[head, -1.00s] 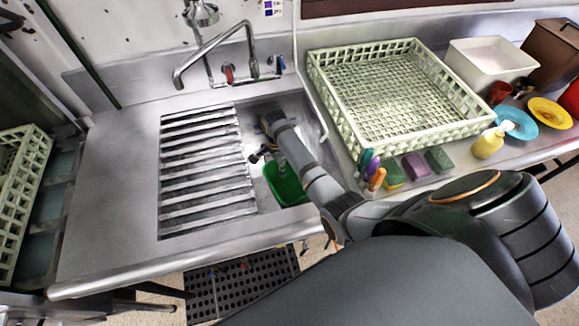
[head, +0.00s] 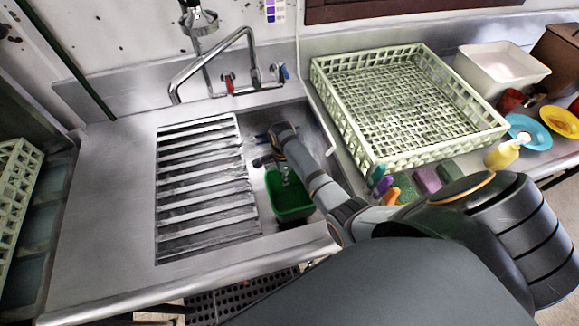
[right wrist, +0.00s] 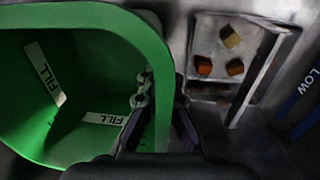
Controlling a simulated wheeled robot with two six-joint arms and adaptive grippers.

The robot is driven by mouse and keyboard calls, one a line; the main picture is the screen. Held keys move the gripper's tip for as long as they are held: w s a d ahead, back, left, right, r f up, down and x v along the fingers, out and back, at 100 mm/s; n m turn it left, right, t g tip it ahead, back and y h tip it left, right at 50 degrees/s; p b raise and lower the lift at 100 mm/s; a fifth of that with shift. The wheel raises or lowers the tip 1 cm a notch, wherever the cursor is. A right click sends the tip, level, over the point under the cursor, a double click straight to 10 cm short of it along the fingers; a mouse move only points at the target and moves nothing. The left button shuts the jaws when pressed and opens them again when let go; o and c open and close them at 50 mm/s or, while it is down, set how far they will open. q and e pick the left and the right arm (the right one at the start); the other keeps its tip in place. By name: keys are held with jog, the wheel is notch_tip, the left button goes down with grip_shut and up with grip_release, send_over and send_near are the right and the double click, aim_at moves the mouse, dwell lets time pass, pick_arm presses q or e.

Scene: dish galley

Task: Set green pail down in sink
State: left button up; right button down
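The green pail (head: 290,198) is inside the sink basin (head: 268,222), right of the slatted metal grate and partly under my right arm. I cannot tell whether its base touches the sink floor. In the right wrist view the pail (right wrist: 95,50) shows its open top, white FILL labels inside and a chain-like metal link near the rim. My right gripper (right wrist: 158,125) is shut on the pail's side wall, one finger inside and one outside. My left gripper is out of view.
A slatted grate (head: 200,185) covers the sink's left side. The faucet (head: 215,62) stands behind. A pale green dish rack (head: 410,110) and sponges (head: 427,180) are to the right. A metal basket (right wrist: 282,40) with orange and yellow bits lies beside the pail.

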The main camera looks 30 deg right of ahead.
aim_at(285, 190)
notch_tip(285, 190, down, 8)
jog(key=shift+f+b, duration=0.1)
jog(key=shift+b, duration=0.75)
jog(key=shift+f, duration=0.15)
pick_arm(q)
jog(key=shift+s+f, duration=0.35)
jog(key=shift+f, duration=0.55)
pick_arm(e)
jog(key=shift+f, duration=0.15)
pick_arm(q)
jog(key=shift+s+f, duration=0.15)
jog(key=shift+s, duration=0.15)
pick_arm(e)
jog(key=c, duration=1.5)
grip_release()
